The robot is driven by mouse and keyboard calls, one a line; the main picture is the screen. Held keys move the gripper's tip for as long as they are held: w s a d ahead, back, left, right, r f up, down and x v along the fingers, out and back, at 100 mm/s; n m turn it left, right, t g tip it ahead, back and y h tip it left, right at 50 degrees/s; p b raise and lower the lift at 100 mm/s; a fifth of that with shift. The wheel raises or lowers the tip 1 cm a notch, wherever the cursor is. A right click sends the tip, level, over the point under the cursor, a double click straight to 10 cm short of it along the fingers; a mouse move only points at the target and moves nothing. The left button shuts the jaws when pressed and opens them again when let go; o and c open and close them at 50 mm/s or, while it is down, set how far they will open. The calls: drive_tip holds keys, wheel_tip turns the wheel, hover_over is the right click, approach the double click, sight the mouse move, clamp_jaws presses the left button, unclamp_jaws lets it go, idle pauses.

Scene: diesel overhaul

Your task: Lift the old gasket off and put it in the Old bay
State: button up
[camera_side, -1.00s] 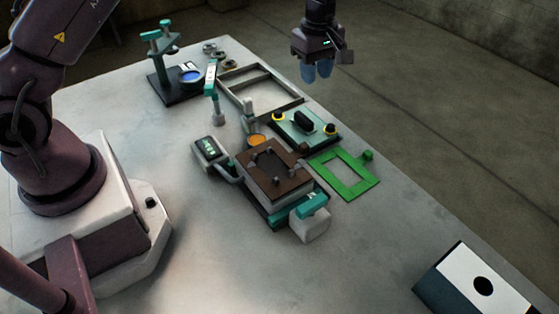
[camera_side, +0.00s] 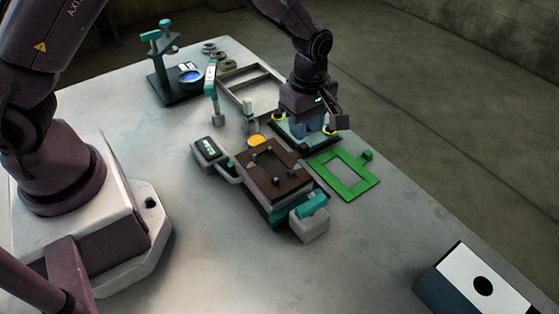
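The old gasket appears to be the dark brown rectangular frame (camera_side: 283,188) lying on top of the block in the middle of the table. The grey two-part tray (camera_side: 236,78) lies behind it towards the back; its bays look empty where they show, and I cannot read any bay label. My gripper (camera_side: 306,126) hangs above the teal plate with yellow-ringed knobs, behind and to the right of the brown gasket and apart from it. Its blue fingertips are partly lost against the plate, so I cannot tell their opening.
A green frame with a tab (camera_side: 351,190) lies flat right of the block. The teal plate (camera_side: 287,130) is under my gripper. A teal post (camera_side: 218,108) and a small display box (camera_side: 205,151) stand left. A teal stand (camera_side: 163,62) is at the back.

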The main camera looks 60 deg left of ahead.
sight(304, 145)
drive_tip(key=f, duration=0.5)
drive_tip(key=shift+a+f, duration=0.1)
drive_tip(key=shift+a, duration=0.1)
drive_tip(key=shift+c, duration=0.2)
clamp_jaws()
